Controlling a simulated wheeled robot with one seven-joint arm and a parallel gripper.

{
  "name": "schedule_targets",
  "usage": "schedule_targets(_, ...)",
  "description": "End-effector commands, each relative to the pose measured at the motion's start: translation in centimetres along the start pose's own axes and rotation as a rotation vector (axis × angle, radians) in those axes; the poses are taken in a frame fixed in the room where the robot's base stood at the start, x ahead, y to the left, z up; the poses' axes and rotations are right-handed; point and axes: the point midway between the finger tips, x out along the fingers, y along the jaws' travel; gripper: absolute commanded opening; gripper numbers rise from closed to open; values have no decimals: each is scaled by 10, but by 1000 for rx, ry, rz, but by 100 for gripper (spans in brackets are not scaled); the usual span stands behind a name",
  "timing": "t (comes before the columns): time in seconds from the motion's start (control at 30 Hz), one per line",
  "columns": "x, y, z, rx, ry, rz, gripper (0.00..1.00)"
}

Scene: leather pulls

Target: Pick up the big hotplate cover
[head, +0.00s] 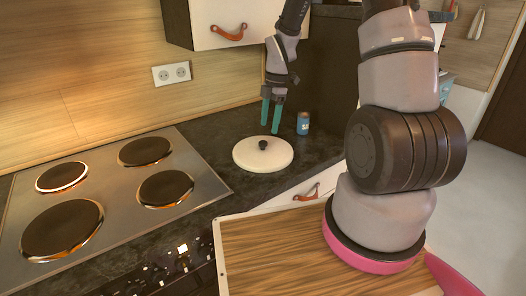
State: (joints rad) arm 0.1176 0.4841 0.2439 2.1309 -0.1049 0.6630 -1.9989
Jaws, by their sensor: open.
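The hotplate cover (249,157) is a round, cream-white disc with a small black knob on top. It lies flat on the dark countertop, to the right of the stove. My gripper (271,128) points down with two teal fingers just above the cover, close to the knob. The fingers look apart, with nothing between them. From this one view I cannot tell the exact gap between the fingertips and the knob.
A stove (107,190) with several round hotplates is at left. A small blue can (303,123) stands right of the cover, near my gripper. A white cabinet with a leather pull (229,33) hangs above. A wooden board (285,250) is in front.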

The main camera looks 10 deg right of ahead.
Motion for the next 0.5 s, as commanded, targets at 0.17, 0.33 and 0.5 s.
schedule_targets(0.17,16,0,0,0,-1,1,71)
schedule_targets(0.33,35,1,-8,-1,-1,-3,71)
schedule_targets(0.5,59,3,-12,2,0,-2,71)
